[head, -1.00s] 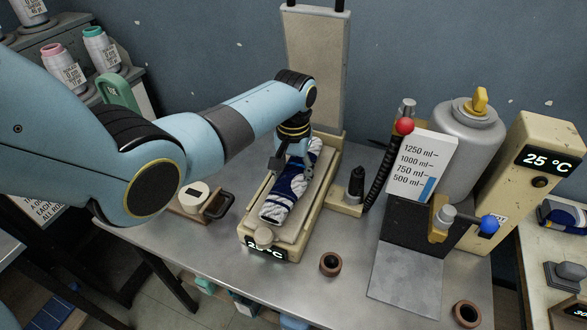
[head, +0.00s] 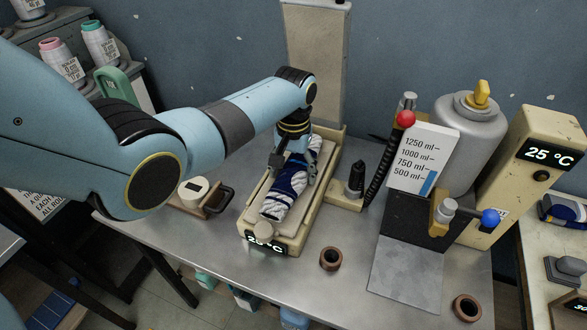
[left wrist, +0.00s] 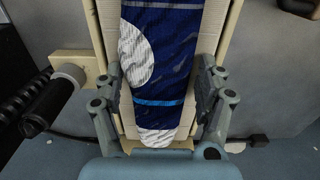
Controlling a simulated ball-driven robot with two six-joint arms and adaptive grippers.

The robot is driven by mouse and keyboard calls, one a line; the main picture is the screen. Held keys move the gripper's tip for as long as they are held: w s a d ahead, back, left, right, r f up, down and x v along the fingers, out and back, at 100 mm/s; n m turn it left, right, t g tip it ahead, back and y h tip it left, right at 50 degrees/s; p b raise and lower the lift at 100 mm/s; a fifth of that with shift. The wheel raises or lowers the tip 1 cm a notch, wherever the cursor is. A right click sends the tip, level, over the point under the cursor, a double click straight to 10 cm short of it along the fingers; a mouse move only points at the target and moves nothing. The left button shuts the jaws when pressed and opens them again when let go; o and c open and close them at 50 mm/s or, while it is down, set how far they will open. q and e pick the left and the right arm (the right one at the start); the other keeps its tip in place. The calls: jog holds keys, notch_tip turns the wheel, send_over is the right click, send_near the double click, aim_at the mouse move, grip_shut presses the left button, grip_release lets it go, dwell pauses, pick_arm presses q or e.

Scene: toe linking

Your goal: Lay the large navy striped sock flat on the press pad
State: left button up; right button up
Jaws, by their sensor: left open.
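The large navy striped sock (head: 285,190) lies lengthwise on the beige press pad (head: 255,208), with white patches and a light blue stripe. It also shows in the left wrist view (left wrist: 165,70), lying flat along the pad. My left gripper (head: 294,172) is above the upper part of the sock. In the left wrist view its open fingers (left wrist: 160,100) stand on either side of the sock, with the sock between them. I cannot tell whether they touch it. The gripper and arm hide part of the sock in the head view. My right gripper is not in view.
The raised upper press plate (head: 317,60) stands behind the pad. A handled block (head: 205,195) sits left of it. A black hose and a steamer with red and blue knobs (head: 405,119) stand to the right. A brown ring (head: 330,259) lies in front on the metal table.

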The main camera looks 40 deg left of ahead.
pick_arm(q)
notch_tip(320, 180, up, 5)
jog(key=p, duration=0.5)
jog(key=shift+f, duration=0.1)
jog(key=shift+r, duration=1.1)
